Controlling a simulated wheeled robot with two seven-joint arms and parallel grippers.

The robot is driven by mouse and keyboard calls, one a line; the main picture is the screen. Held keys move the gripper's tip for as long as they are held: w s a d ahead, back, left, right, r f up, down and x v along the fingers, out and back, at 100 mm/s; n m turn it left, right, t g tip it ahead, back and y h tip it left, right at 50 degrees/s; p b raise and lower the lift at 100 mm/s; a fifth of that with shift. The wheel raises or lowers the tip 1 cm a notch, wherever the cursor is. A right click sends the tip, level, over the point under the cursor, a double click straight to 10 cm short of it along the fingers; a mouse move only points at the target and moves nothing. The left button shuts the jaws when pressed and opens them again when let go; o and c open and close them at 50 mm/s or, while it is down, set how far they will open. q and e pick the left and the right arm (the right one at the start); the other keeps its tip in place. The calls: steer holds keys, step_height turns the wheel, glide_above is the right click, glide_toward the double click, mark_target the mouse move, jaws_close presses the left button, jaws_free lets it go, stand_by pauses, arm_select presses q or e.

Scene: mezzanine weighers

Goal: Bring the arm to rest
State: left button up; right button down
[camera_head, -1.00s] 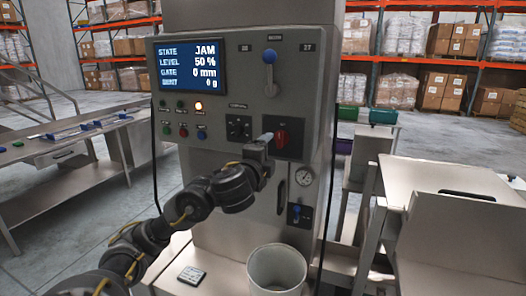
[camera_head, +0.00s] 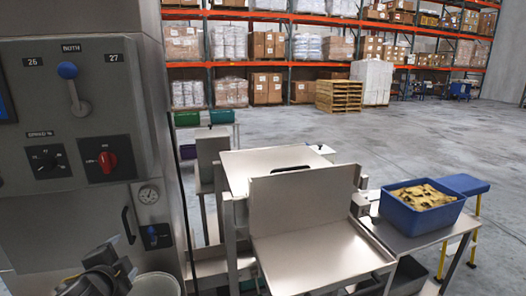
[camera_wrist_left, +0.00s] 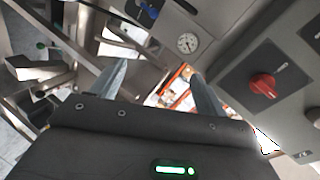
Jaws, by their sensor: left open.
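My left arm shows at the lower left of the head view, dark and jointed, in front of the weigher's grey control panel (camera_head: 72,220). In the left wrist view my left gripper (camera_wrist_left: 160,85) has its two grey fingers apart, with nothing between them. Beyond the fingers in that view are the red rotary switch (camera_wrist_left: 263,86) and the round gauge (camera_wrist_left: 187,43). The switch also shows in the head view (camera_head: 107,161), above the arm. My right gripper is in neither view.
A white bucket (camera_head: 157,285) stands close beside my left arm, partly cut off. Steel benches (camera_head: 310,250) stand in the middle, and a blue crate (camera_head: 400,212) of yellowish pieces sits on the right. Open concrete floor (camera_head: 440,130) lies beyond.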

arm_select(q)
steer(key=s+d+f+n+g+h, duration=0.1)
steer(key=s+d+f+n+g, duration=0.15)
steer(key=s+f, duration=0.45)
steer(key=s+d+f+n+g+h, duration=0.1)
steer(key=s+d+f+n+g, duration=0.3)
steer(key=f, duration=0.6)
steer(key=s+d+f+n+g, duration=0.1)
steer(key=s+f, duration=0.2)
steer(key=s, duration=0.3)
steer(key=s+d+f+n+g+h, duration=0.1)
steer(key=s+d+f, duration=0.1)
steer(key=s+f, duration=0.35)
steer(key=s+d+f+n+g, duration=0.1)
steer(key=s+g, duration=0.1)
steer(key=s, duration=0.6)
step_height(320, 180, down, 28)
steer(key=s, duration=0.1)
steer(key=s+a+f+g, duration=0.2)
steer(key=s+a+f, duration=0.1)
steer(key=s+f, duration=1.1)
steer(key=shift+s, duration=0.95)
